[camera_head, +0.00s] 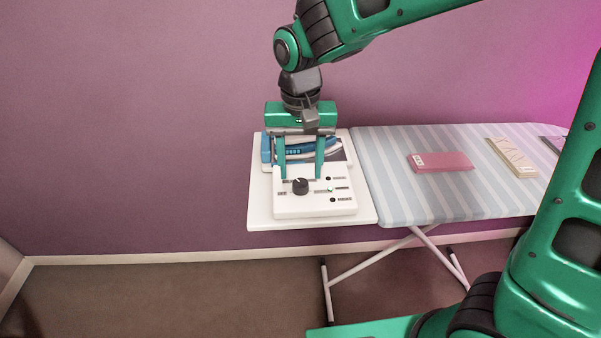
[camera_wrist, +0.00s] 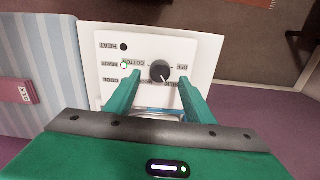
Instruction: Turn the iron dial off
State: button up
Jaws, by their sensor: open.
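The dial is a round black knob (camera_head: 300,186) on the white control panel (camera_head: 318,208) at the front of the white iron rest. In the wrist view, the dial (camera_wrist: 160,71) has a pale pointer mark, and printed words including OFF and COTTON stand around it. I cannot tell exactly which word the mark points to. The blue and white iron (camera_head: 310,148) lies behind the panel, partly hidden by my gripper. My gripper (camera_head: 300,176) is open, pointing down, with its green fingers on either side of the dial's line; contact with it is not clear.
A green lamp (camera_head: 330,189) glows on the panel, beside the word READY in the wrist view. The striped ironing board (camera_head: 395,190) extends right, carrying a pink box (camera_head: 440,162) and a beige packet (camera_head: 513,157). The purple wall (camera_head: 140,130) stands close behind.

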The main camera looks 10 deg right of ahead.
aim_at(301, 182)
jog(key=shift+f, duration=1.7)
jog(key=c, duration=1.1)
jog(key=shift+o, duration=0.2)
jog(key=shift+n, duration=0.3)
jog(key=n, duration=1.3)
jog(key=shift+d, duration=0.1)
jog(key=shift+w+n, duration=0.1)
jog(key=shift+n, duration=0.2)
